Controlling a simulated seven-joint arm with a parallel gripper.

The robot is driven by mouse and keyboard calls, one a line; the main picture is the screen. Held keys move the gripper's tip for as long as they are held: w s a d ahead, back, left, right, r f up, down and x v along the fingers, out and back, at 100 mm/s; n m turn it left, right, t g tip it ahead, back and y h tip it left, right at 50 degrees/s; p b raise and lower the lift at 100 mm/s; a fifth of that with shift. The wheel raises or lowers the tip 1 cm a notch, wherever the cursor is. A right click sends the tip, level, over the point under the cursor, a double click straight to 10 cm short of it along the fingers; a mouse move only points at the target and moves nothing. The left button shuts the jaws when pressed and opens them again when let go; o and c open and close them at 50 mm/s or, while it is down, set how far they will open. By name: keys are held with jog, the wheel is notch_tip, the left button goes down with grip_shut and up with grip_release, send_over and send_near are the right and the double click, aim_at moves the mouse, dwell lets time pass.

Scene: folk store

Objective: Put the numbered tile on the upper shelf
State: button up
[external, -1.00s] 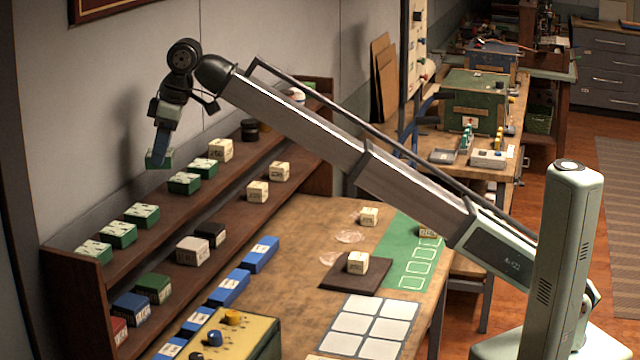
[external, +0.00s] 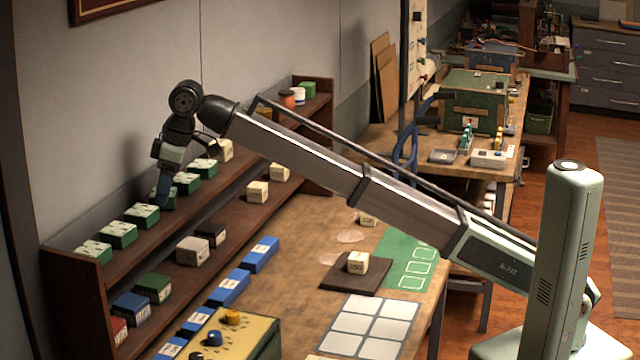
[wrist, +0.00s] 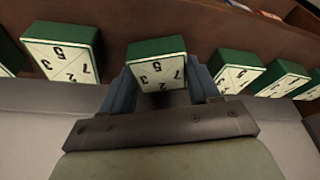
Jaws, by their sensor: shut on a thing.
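The numbered tile (wrist: 157,69), green with a cream face showing black digits, is between the two blue fingers of my gripper (wrist: 161,84) in the wrist view. In the external view my gripper (external: 163,196) points down at the upper shelf (external: 112,270), in the gap of a row of similar green tiles. The held tile is mostly hidden there by the fingers. I cannot tell whether its underside touches the shelf. In the wrist view one neighbouring tile (wrist: 62,50) is to its left and another (wrist: 236,71) to its right, both apart from it.
Three green tiles (external: 118,234) stand on the near side of my gripper and two (external: 188,182) on the far side. A cream block (external: 221,150) sits farther along. The lower shelf holds several blocks (external: 192,250). The wall is close behind the shelf.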

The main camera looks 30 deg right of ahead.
jog(key=shift+f, duration=0.15)
jog(key=o, duration=1.2)
jog(key=shift+c, duration=0.2)
jog(key=v, duration=1.2)
